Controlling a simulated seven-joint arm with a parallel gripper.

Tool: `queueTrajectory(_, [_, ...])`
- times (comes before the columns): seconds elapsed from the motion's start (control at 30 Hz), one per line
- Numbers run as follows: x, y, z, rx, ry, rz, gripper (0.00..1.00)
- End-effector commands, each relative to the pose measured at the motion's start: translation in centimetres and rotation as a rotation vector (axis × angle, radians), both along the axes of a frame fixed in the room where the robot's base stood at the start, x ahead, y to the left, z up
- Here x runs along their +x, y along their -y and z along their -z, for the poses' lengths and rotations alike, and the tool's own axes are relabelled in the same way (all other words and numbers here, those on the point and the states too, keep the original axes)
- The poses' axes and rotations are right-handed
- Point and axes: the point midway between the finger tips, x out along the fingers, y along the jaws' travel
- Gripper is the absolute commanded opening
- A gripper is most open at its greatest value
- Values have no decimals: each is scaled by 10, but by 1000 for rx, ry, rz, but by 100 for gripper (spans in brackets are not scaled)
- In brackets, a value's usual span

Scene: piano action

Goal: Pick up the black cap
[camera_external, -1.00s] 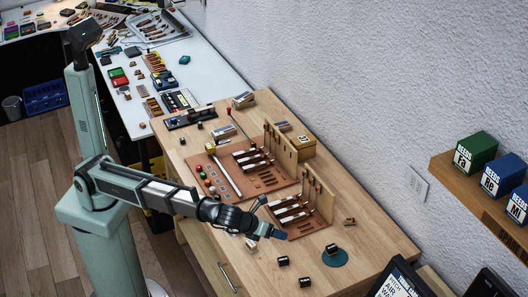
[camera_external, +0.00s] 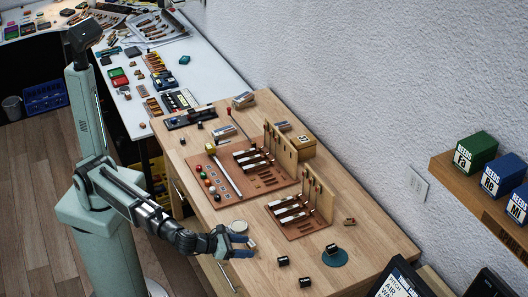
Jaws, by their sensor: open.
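Several small dark objects that look like black caps with light sides lie on the wooden bench. One black cap (camera_external: 283,261) and another black cap (camera_external: 305,282) lie near the front right. A similar dark piece (camera_external: 332,249) sits on a round teal pad (camera_external: 335,259). I cannot tell for sure which one is the black cap. My gripper (camera_external: 247,246) is low near the bench's front edge, left of the nearest dark piece and apart from it. It is open and appears empty; its blue fingertips are small in view.
A round pale tin (camera_external: 238,226) stands just behind my gripper. A brown board with wooden key levers (camera_external: 300,212) and upright posts lies beyond it. Dark screens (camera_external: 400,282) stand at the bench's right end. Bare wood (camera_external: 262,275) lies right of the gripper.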

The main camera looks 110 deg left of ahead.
Motion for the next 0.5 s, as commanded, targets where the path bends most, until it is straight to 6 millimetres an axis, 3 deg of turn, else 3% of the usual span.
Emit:
queueTrajectory(0.2, [0, 0, 43, 0, -2, -1, 62])
queueTrajectory(0.5, [11, -7, 64, -1, 0, -4, 62])
